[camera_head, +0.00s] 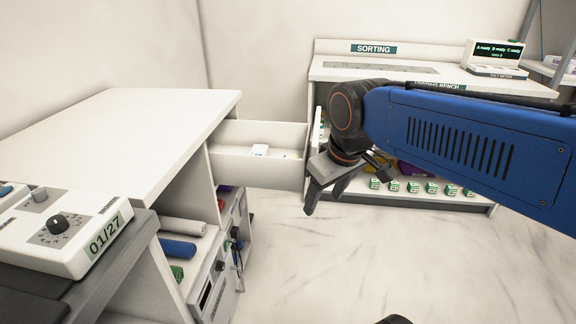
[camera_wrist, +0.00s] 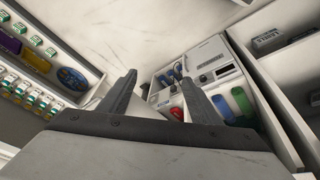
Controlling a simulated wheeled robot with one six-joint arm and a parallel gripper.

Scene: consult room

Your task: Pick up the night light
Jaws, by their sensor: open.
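My gripper (camera_head: 326,192) is open and empty, hanging in front of the right end of an open white drawer (camera_head: 232,168). Its two fingers also show in the wrist view (camera_wrist: 158,82), apart with nothing between them. A small white item (camera_head: 259,150) lies inside the drawer, left of my gripper. Either may be the night light, but I cannot tell for sure; the lettering is too small to read.
A white counter (camera_head: 120,130) stands at left, with rolled items (camera_head: 180,249) and devices on shelves below. A sorting bench (camera_head: 420,72) stands behind my arm, with several green-and-white boxes (camera_head: 410,187) on its lower shelf. The marble floor (camera_head: 330,270) is clear.

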